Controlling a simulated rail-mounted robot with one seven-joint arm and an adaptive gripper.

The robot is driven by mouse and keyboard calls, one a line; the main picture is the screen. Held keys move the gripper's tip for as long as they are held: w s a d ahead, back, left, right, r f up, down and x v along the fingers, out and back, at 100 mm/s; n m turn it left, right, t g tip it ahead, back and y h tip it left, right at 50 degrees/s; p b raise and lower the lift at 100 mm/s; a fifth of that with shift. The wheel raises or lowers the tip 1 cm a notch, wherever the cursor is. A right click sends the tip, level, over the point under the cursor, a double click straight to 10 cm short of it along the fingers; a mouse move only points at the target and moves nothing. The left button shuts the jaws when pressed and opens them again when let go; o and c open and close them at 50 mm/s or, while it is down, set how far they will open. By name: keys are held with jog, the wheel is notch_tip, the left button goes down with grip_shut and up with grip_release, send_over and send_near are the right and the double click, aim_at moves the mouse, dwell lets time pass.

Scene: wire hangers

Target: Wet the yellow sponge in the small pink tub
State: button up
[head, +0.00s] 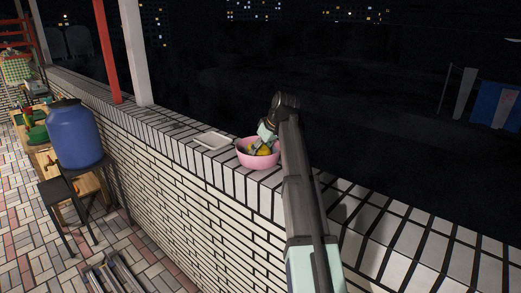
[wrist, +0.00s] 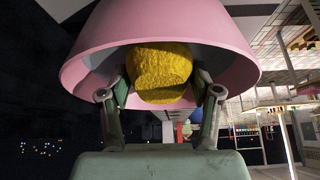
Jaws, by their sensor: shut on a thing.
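The small pink tub (head: 259,162) stands on top of the tiled wall, left of my arm in the head view. The yellow sponge (head: 265,150) is inside the tub, and my gripper (head: 258,146) reaches down into it. In the wrist view the sponge (wrist: 158,72) sits between the two fingers of my gripper (wrist: 160,92), with the pink tub (wrist: 95,45) around it. The fingers are shut on the sponge. The bottom of the tub and any water in it are hidden.
A white tray (head: 213,140) lies on the wall top just left of the tub. A blue barrel (head: 75,135) stands on a stool (head: 70,185) at the left. Red and white posts rise along the wall. The wall top right of my arm is clear.

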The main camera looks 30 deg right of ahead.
jog(key=shift+r+p, duration=2.4)
jog(key=shift+r, duration=1.95)
